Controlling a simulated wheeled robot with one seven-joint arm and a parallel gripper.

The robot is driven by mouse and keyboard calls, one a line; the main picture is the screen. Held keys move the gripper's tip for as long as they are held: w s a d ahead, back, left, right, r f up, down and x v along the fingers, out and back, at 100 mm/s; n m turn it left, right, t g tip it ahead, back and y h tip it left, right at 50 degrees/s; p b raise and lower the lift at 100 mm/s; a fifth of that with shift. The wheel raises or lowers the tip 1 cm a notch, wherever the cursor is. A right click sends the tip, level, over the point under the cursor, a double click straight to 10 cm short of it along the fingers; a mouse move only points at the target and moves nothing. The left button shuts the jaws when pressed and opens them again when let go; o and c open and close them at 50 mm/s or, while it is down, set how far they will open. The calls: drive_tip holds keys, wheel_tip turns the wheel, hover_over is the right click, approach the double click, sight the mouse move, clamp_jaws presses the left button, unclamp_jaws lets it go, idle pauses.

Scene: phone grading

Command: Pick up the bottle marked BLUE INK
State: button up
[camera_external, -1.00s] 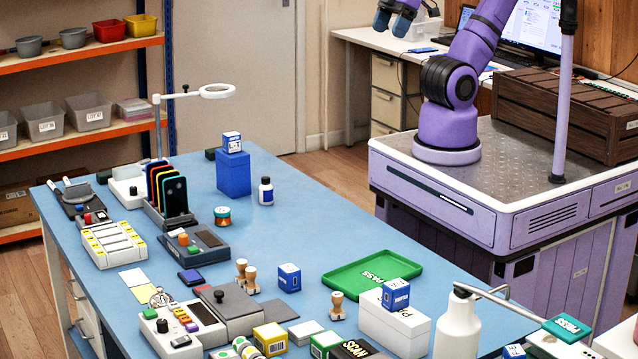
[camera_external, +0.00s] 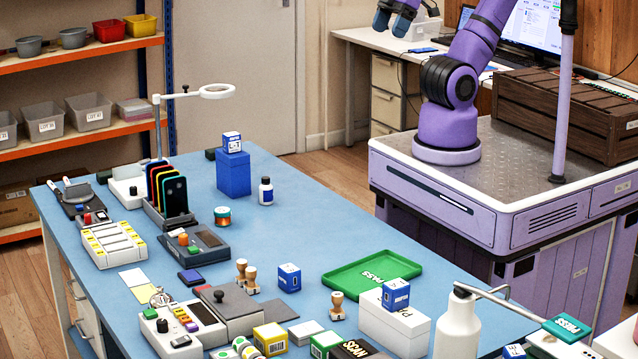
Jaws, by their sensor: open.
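A small white bottle with a dark cap and a dark blue label (camera_external: 266,191) stands upright on the blue table, right of a blue block. It looks like the ink bottle, but its lettering is too small to read. My gripper (camera_external: 396,20) is at the top edge of the view, partly cut off, with blue fingers apart and nothing seen between them. It is high up and far from the bottle, beyond the table.
The blue block (camera_external: 233,174) carries a small blue-and-white box (camera_external: 232,142). A green PASS tray (camera_external: 340,282) lies nearer the front. The table right of the bottle is clear.

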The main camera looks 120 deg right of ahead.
drive_tip(key=shift+c, duration=0.3)
drive_tip(key=w+d+f+n+g, duration=0.1)
drive_tip(key=w+d+f, duration=0.1)
drive_tip(key=w, duration=0.3)
drive_tip(key=w+d+f+n, duration=0.1)
drive_tip(key=w+d+f, duration=0.1)
drive_tip(key=w+d, duration=0.15)
drive_tip(key=n+g, duration=0.4)
drive_tip(key=n, duration=0.1)
hover_over(266, 177)
drive_tip(key=f, duration=3.1)
drive_tip(key=shift+a+f, duration=0.25)
drive_tip(key=shift+a, duration=0.05)
wheel_tip(266, 177, down, 5)
drive_tip(key=shift+d+r, duration=0.1)
drive_tip(key=shift+d, duration=0.05)
drive_tip(key=shift+w+f, duration=0.15)
drive_tip(key=shift+f, duration=3.15)
drive_tip(key=shift+c, duration=0.2)
